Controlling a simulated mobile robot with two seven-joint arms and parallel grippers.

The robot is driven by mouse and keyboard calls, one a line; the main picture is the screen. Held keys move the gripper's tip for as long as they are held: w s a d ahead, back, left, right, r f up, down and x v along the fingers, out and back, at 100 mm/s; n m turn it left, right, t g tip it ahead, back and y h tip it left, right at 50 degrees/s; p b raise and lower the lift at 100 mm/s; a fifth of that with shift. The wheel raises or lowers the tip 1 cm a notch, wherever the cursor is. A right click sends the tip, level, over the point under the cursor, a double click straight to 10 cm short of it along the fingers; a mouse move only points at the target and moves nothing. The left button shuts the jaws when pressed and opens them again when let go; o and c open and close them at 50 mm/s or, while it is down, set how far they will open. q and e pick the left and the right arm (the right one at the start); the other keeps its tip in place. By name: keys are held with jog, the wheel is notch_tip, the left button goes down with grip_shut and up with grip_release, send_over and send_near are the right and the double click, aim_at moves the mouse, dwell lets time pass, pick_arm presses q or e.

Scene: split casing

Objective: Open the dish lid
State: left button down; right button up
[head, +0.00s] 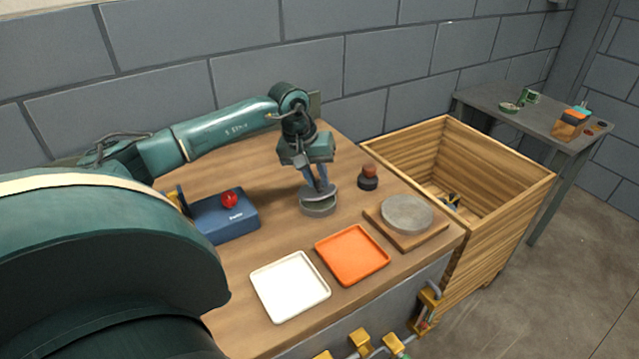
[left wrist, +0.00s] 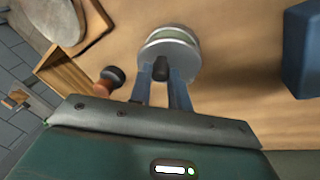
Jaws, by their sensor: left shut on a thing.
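The round grey dish (head: 318,209) stands on the wooden worktop, and its rim also shows in the left wrist view (left wrist: 172,34). Its grey disc-shaped lid (head: 322,194) is over the dish and looks tilted, with a dark gap between the two. My left gripper (head: 317,185) reaches down from above with its blue fingers shut on the dark knob of the lid. In the left wrist view the fingers (left wrist: 161,75) close on either side of the knob, in front of the lid (left wrist: 181,62). My right gripper is not in view.
A blue box (head: 232,222) with a red knob stands left of the dish. A dark stamp-like object (head: 368,178) is to the right. White (head: 290,286) and orange (head: 352,255) trays lie in front. A grey disc (head: 407,214) rests on a wooden board. A wooden crate (head: 530,205) stands beyond.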

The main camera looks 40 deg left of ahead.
aim_at(309, 188)
pick_arm(q)
jog(key=shift+w+a+r+h, duration=0.1)
jog(key=shift+a+r+h, duration=0.05)
jog(key=shift+a+h, duration=0.2)
jog(key=shift+w+a+r+b, duration=0.15)
jog(key=shift+a+r+b, duration=0.25)
jog(key=shift+a, duration=0.25)
jog(key=shift+w+a+r+b, duration=0.15)
jog(key=shift+a+r+b, duration=0.25)
jog(key=shift+a, duration=0.25)
jog(key=shift+w+a, duration=0.2)
jog(key=shift+a, duration=0.6)
jog(key=shift+w+a+f+b, duration=0.1)
jog(key=shift+w+a+b, duration=0.05)
jog(key=shift+a, duration=0.25)
jog(key=shift+w+a+f+b, duration=0.1)
jog(key=shift+a+b, duration=0.05)
jog(key=shift+a, duration=0.2)
jog(key=c, duration=2)
grip_release()
jog(key=shift+s+a, duration=0.15)
jog(key=shift+a, duration=0.1)
jog(key=o, duration=0.7)
jog(key=shift+d+r, duration=0.15)
jog(key=shift+d, duration=0.15)
jog(key=v, duration=1.3)
jog(key=shift+w+r, duration=0.1)
jog(key=shift+w, duration=0.1)
